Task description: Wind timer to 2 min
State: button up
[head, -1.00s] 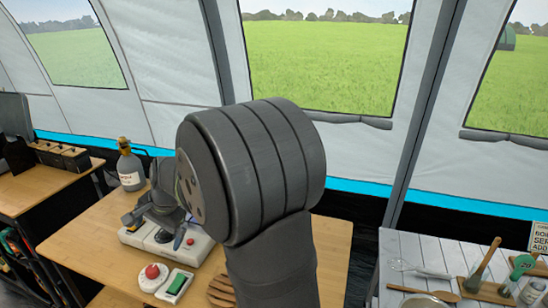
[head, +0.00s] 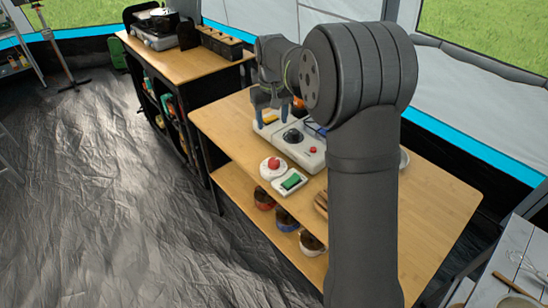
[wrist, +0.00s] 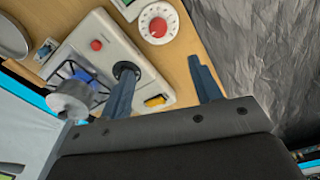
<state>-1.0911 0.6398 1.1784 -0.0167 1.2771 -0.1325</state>
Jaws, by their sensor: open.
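The timer (head: 272,167) has a red knob on a white round base and sits near the front edge of the middle wooden table. In the wrist view the timer (wrist: 158,22) shows a white dial with marks around the red knob, beyond the fingertips. My gripper (head: 271,101) is open with its blue fingers pointing down, above and behind the timer. In the wrist view my gripper (wrist: 163,75) is empty and apart from the timer; its left finger overlaps the white control box.
The white control box (head: 306,160) with a black knob and red button stands behind the timer. A green switch (head: 293,181) sits right beside the timer. Several bowls are on the shelf below (head: 230,174). Another wooden table (head: 180,62) stands at left.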

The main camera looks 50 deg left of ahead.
jog(key=n, duration=0.2)
send_near(274, 161)
jog(key=shift+h, duration=0.3)
jog(key=f, duration=0.8)
jog(key=shift+w+a+f, duration=0.1)
jog(key=shift+a+f, duration=0.2)
jog(key=c, duration=1)
